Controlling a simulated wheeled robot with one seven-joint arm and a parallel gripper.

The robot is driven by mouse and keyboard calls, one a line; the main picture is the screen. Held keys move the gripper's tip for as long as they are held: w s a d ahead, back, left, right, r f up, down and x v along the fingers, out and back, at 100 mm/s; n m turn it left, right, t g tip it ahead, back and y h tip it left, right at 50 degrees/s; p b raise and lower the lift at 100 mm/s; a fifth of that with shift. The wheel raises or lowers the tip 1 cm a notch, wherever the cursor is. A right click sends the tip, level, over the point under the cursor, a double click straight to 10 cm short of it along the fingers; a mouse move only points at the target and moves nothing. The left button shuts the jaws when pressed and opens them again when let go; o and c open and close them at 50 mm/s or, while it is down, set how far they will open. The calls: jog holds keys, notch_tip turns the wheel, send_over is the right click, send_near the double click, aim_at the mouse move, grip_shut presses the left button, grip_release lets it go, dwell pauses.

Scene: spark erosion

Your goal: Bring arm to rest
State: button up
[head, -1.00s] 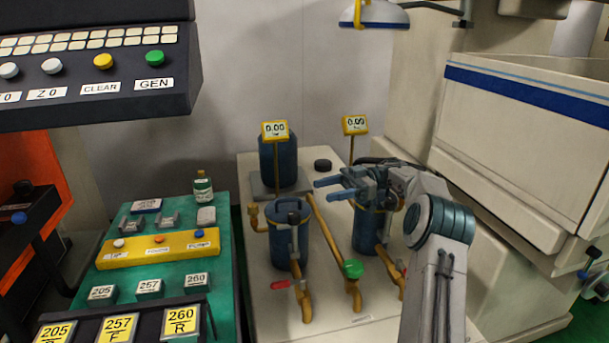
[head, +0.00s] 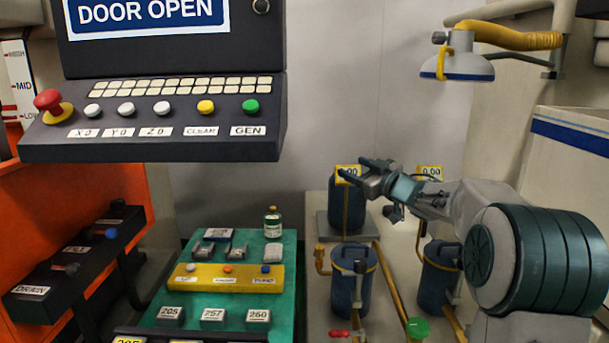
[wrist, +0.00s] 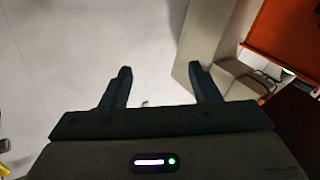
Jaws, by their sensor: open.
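My gripper (head: 362,172) is at the right of the head view, raised over the pale bench with the blue canisters. It points left, its jaws apart and empty. In the head view its fingers overlap the front of a yellow-framed 0.00 display (head: 348,172). In the wrist view my gripper (wrist: 160,82) shows two dark fingers spread wide with nothing between them. Beyond them are a pale wall or floor surface and part of an orange machine (wrist: 285,38).
A control panel (head: 150,140) with buttons hangs at upper left. A green table (head: 285,255) holds blocks, a bottle (head: 272,222) and a yellow button strip (head: 227,280). Blue canisters (head: 352,262) and pipes stand below my gripper. A lamp (head: 460,67) hangs at upper right.

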jog(key=s+d+f+m+g+h, duration=0.1)
jog(key=s+d+f+m+h, duration=0.1)
jog(key=s+m+h, duration=0.3)
jog(key=s+d+f+m+g+h, duration=0.1)
jog(key=s+d+f+h, duration=0.15)
jog(key=s, duration=0.35)
jog(key=s+d+f+m+g+h, duration=0.1)
jog(key=s+d+f+m+h, duration=0.15)
jog(key=s+h, duration=0.3)
jog(key=s+a+f+g, duration=0.1)
jog(key=s+f+g, duration=0.2)
jog(key=s, duration=0.6)
jog(key=s+a+f+m+g+y+p, duration=0.1)
jog(key=s+a+f+g, duration=0.1)
jog(key=s+f, duration=0.3)
jog(key=s+a+f+g+y, duration=0.1)
jog(key=s+f+g, duration=0.3)
jog(key=s, duration=0.8)
jog(key=shift+s+a+f+m, duration=0.2)
jog(key=shift+s+a+m, duration=0.2)
jog(key=shift+a, duration=0.3)
jog(key=shift+c, duration=0.4)
